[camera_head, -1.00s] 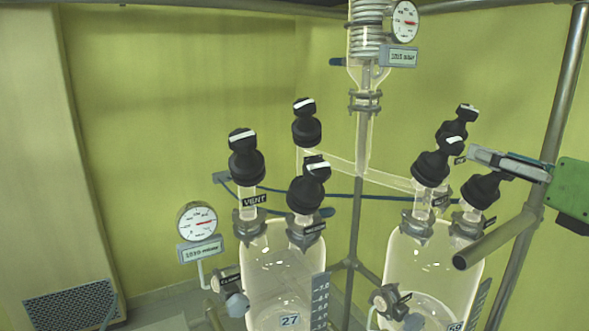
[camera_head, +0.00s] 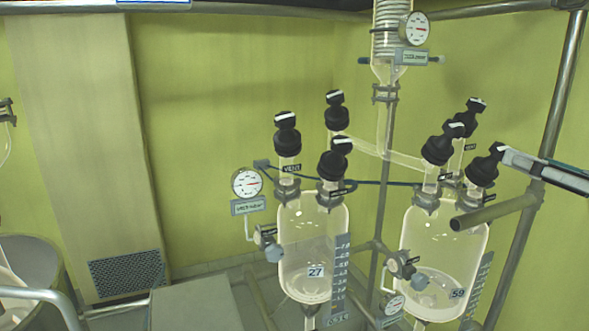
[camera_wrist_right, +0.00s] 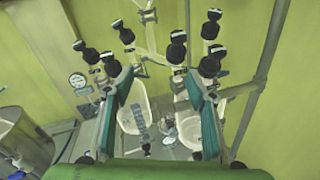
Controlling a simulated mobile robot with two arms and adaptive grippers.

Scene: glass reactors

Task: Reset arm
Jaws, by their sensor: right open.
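My right gripper (camera_head: 512,160) comes in from the right edge of the head view, with its grey-white fingers just beside a black valve cap (camera_head: 484,166) on the right reactor. Whether it touches the cap cannot be told there. In the right wrist view the gripper (camera_wrist_right: 158,82) is open, its two green-padded fingers wide apart with nothing held between them. The left glass reactor (camera_head: 312,245), marked 27, and the right glass reactor (camera_head: 445,245), marked 59, show beyond the fingers in the wrist view. My left gripper is not in view.
A round gauge (camera_head: 247,183) sits left of the reactors, and another gauge (camera_head: 414,27) is above by the condenser coil. Metal pipes (camera_head: 555,110) frame the right side. A large grey vessel (camera_head: 32,262) stands at lower left. The yellow-green wall (camera_head: 225,130) is behind.

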